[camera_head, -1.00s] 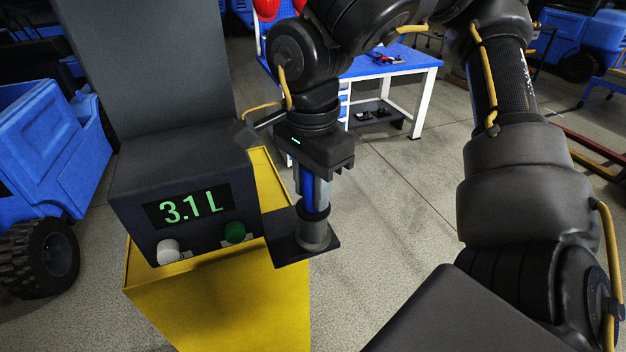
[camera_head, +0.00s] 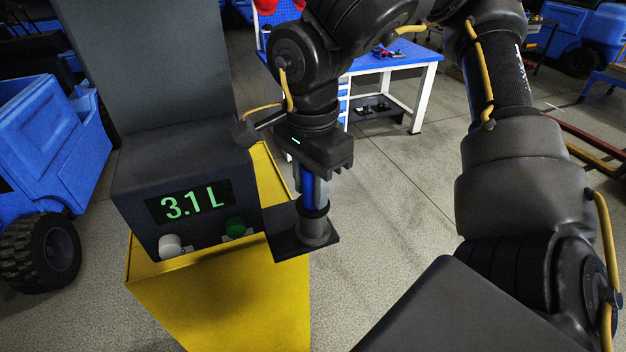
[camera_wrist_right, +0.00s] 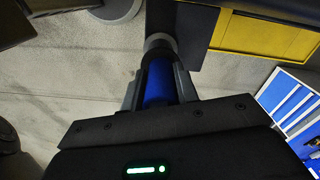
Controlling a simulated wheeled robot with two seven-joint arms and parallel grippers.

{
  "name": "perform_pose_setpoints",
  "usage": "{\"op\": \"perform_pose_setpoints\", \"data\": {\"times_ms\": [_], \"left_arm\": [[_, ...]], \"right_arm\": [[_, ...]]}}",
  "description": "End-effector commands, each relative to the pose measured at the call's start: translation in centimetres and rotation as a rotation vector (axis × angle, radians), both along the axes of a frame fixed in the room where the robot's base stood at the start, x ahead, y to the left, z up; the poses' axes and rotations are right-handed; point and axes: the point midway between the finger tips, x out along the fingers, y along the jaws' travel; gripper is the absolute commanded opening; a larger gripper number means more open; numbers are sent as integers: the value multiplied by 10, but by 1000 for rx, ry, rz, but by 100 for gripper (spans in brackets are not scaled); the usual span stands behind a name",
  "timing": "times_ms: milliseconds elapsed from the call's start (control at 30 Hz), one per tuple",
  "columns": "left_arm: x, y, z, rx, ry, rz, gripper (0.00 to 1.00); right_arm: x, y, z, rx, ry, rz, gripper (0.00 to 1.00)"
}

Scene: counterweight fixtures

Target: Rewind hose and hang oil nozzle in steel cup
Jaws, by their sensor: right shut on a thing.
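The oil nozzle (camera_head: 316,194) has a blue grip and stands upright, with its lower end at the grey steel cup (camera_head: 314,233) on a dark bracket plate. My right gripper (camera_head: 312,190) is shut on the nozzle's blue grip from above. The right wrist view shows the blue nozzle (camera_wrist_right: 160,82) between the two fingers, with the round cup (camera_wrist_right: 159,42) just beyond. How deep the nozzle sits in the cup is hidden. The hose cannot be made out clearly. My left gripper is out of view.
A dark dispenser (camera_head: 185,195) reading 3.1 L, with a white button (camera_head: 169,245) and a green button (camera_head: 235,227), stands on a yellow cabinet (camera_head: 230,300) left of the nozzle. A blue workbench (camera_head: 395,62) stands behind. The floor right of the bracket is clear.

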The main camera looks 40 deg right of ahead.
Motion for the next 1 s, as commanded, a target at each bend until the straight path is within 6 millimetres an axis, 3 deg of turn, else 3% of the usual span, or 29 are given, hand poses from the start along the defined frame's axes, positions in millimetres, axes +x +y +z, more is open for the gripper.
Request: {"op": "perform_pose_setpoints", "data": {"times_ms": [133, 167, 333, 800, 1000], "left_arm": [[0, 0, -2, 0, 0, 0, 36], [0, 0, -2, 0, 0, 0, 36], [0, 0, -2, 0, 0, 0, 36], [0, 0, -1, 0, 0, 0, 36], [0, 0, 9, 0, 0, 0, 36]], "right_arm": [[-2, 0, -5, -3, 11, 4, 0], [-2, 0, -5, -3, 11, 4, 32], [-1, 0, -4, -3, 9, 3, 54], [-1, 0, -2, -2, 5, 1, 55], [-1, 0, 7, -1, 5, 1, 55]]}}
